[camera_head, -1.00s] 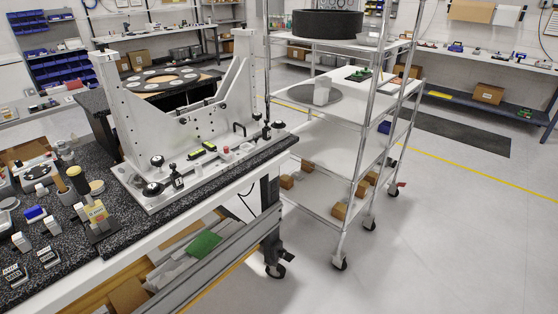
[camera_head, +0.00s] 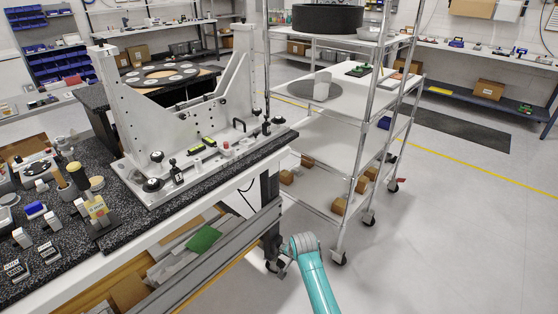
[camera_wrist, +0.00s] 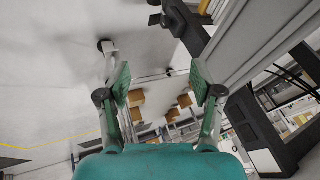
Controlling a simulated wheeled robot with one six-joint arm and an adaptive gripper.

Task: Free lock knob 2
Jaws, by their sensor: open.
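The mirror fixture (camera_head: 190,125), a pale metal frame with two upright side walls, stands on the dark speckled bench top. Black knobs sit along its base: one at the front left corner (camera_head: 152,185), one just behind it (camera_head: 157,156), and one at the right end (camera_head: 266,128). I cannot read which is lock knob 2. My gripper (camera_wrist: 160,85) is open and empty in the wrist view, with green pads apart. It points past the bench edge toward floor and shelving, away from the knobs. My teal arm (camera_head: 316,283) shows low in the head view, right of the bench.
Small tools and blocks, including a yellow-topped one (camera_head: 97,207), crowd the bench's left end. A green-yellow level (camera_head: 209,142) lies on the fixture base. The floor (camera_head: 455,235) at right is clear.

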